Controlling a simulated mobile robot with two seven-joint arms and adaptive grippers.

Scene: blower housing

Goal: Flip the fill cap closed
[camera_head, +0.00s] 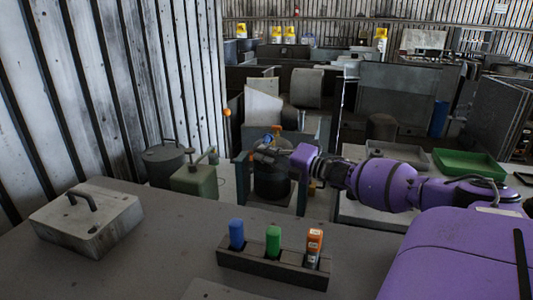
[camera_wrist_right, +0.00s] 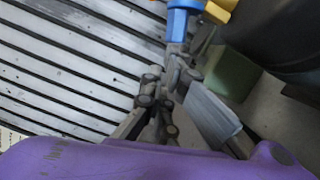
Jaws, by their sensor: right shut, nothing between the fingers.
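A dark round tank (camera_head: 270,182) stands in a blue-grey frame behind the near table. Small orange and blue parts (camera_head: 273,136) show at its top; I cannot tell which is the fill cap or how far it is open. My right gripper (camera_head: 256,156) reaches in from the right over the tank's top and is shut and empty. In the right wrist view, a blue piece (camera_wrist_right: 184,6) and a yellow piece (camera_wrist_right: 221,10) lie just beyond the right fingertips (camera_wrist_right: 181,48). Whether the fingers touch the blue piece is unclear. The left gripper is out of view.
A block with blue, green and orange items (camera_head: 272,265) stands on the near table. A grey lidded box (camera_head: 88,218) sits at the left. A green can (camera_head: 195,180) and a grey pot (camera_head: 164,165) stand close left of the tank. A green tray (camera_head: 468,163) lies at the right.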

